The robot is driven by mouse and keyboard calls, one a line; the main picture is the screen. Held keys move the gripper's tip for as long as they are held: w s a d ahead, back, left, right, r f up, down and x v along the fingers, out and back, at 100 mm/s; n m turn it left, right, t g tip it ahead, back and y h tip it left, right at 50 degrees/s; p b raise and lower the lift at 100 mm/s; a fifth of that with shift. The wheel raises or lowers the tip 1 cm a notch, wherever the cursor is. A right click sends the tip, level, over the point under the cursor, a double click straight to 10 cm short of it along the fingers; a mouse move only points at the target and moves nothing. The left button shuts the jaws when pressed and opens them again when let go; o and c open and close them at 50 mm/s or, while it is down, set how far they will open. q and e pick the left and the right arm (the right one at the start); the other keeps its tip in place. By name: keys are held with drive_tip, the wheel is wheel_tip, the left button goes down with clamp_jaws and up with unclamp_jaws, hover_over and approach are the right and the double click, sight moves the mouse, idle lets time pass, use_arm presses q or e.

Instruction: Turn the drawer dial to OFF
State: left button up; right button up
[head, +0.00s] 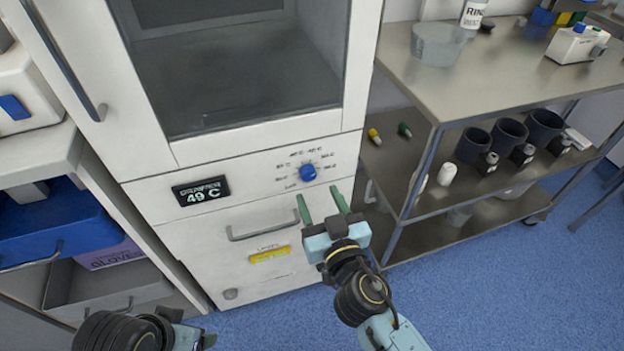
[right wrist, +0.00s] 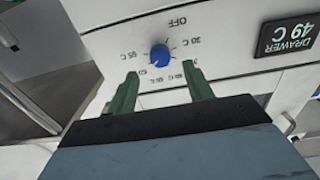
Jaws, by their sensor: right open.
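The drawer dial is a round blue knob (head: 308,172) on the white panel below the cabinet window, ringed by printed temperature marks. In the right wrist view the knob (right wrist: 160,55) appears upside down, with the OFF label (right wrist: 178,22) near the top. I cannot tell which mark the knob points to. A black display (head: 201,190) left of the dial reads 49 C. My right gripper (head: 318,198) is open, its green fingers spread in front of and below the knob, apart from it. It also shows in the right wrist view (right wrist: 160,73). Part of my left arm shows at bottom left; its fingers are not visible.
A drawer handle (head: 263,228) sticks out below the panel, with a yellow label (head: 269,256) under it. A metal cart (head: 480,90) with cups and bottles stands close on the right. Blue bins (head: 50,225) are on the left.

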sight(310, 178)
drive_tip(key=shift+x, duration=2.6)
drive_tip(key=shift+c, duration=0.4)
drive_tip(key=c, duration=0.9)
